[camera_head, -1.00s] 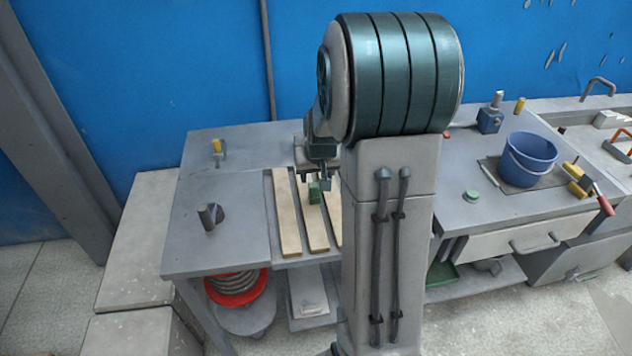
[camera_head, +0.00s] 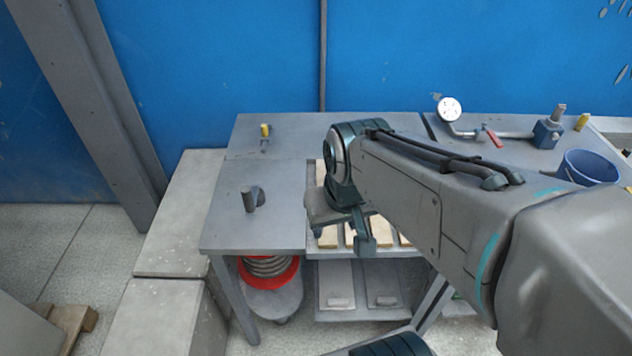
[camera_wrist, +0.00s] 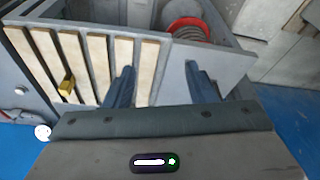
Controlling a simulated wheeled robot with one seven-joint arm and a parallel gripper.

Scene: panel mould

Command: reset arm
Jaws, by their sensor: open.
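My gripper (camera_head: 362,243) is above the front edge of the slatted part of the grey table (camera_head: 226,228), with my arm reaching in from the right. In the wrist view its two fingers (camera_wrist: 160,82) are apart, with nothing between them. Below them are pale wooden slats (camera_wrist: 122,62) set in a grey frame, also partly seen behind the gripper in the head view (camera_head: 328,236). My arm hides much of the slatted part in the head view.
A post (camera_head: 250,200) and a yellow-topped fitting (camera_head: 265,136) stand on the table's left. At the back right are a dial gauge (camera_head: 450,110), a blue clamp block (camera_head: 547,134) and a blue bucket (camera_head: 588,167). A red-rimmed coil (camera_head: 268,270) sits below the tabletop.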

